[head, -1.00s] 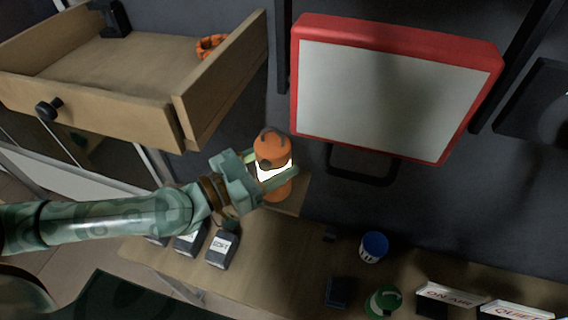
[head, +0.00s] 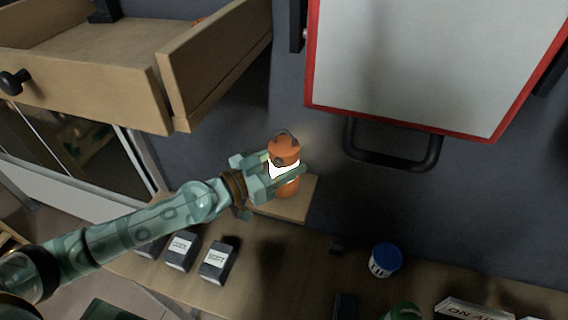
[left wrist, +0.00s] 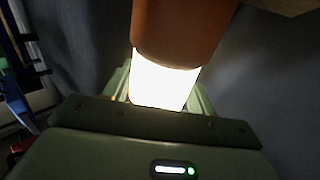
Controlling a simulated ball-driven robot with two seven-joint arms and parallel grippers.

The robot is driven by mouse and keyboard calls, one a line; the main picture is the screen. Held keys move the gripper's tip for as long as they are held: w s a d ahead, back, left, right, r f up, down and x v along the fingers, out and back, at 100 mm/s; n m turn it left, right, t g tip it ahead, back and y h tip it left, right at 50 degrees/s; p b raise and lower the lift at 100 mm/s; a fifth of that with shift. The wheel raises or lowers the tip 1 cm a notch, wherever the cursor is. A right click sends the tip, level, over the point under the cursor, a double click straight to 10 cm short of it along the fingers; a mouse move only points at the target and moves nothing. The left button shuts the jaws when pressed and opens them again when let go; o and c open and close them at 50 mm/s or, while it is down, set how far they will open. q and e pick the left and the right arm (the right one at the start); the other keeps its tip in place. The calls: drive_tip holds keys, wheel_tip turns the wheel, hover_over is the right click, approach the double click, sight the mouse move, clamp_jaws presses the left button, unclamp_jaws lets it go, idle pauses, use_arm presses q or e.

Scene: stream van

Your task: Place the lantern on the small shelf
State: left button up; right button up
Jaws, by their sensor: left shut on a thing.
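An orange lantern (head: 284,150) with a glowing white band stands upright between the fingers of my left gripper (head: 282,173). The gripper is shut on it around the glowing band. The small wooden shelf (head: 292,204) shows just below and behind the lantern, against the dark wall. I cannot tell whether the lantern's base touches the shelf. In the left wrist view the lantern (left wrist: 180,35) fills the middle between the fingers, its glow bright. The right gripper is not in view.
An open wooden drawer (head: 90,95) juts out at upper left. A red-framed white panel (head: 420,70) with a dark handle hangs at upper right. The counter below (head: 290,265) holds dark labelled boxes (head: 216,262), a blue-lidded tub (head: 384,260), a green object (head: 405,311) and a sign (head: 470,309).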

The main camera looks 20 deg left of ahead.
use_arm(q)
drive_tip(key=shift+f, duration=0.2)
drive_tip(key=o, duration=1.1)
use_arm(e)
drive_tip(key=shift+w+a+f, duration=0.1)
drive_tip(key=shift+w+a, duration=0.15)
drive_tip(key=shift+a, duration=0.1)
use_arm(q)
drive_tip(key=shift+r, duration=0.15)
drive_tip(key=shift+s+a, duration=0.15)
drive_tip(key=shift+s, duration=0.05)
drive_tip(key=b+v, duration=0.6)
drive_tip(key=v, duration=0.5)
drive_tip(key=shift+s+a+r, duration=0.1)
drive_tip(key=shift+s+a, duration=0.1)
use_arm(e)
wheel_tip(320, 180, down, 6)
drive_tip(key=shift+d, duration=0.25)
